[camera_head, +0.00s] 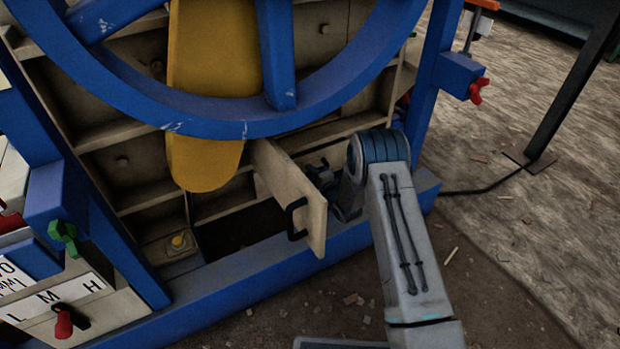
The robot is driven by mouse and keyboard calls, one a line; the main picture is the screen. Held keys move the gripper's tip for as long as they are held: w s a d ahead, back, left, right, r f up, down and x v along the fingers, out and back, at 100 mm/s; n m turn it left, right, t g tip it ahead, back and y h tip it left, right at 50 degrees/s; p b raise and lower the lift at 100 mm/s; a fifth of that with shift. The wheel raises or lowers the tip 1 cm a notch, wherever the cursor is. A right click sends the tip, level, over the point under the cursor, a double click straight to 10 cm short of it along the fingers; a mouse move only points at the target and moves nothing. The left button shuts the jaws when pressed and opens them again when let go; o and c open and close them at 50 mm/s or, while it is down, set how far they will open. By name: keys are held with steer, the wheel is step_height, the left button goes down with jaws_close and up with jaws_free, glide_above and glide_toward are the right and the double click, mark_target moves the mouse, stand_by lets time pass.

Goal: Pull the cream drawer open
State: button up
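A cream panel (286,196) with a black bar handle (296,219) stands out at an angle from the lower front of the blue-framed machine, beside a dark opening (240,228). I cannot tell whether it is a drawer front or a swung door.
A large blue wheel (230,128) and a yellow curved part (205,160) hang over the compartments. A blue bottom beam (245,278) runs along the front. A red-knobbed panel (64,320) is at lower left. The floor at right is mostly open, with a dark post (570,95).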

steer(key=shift+w+a+f, duration=0.15)
steer(key=shift+w+a, duration=0.25)
steer(key=shift+w, duration=0.2)
jaws_close()
steer(key=shift+d, duration=0.1)
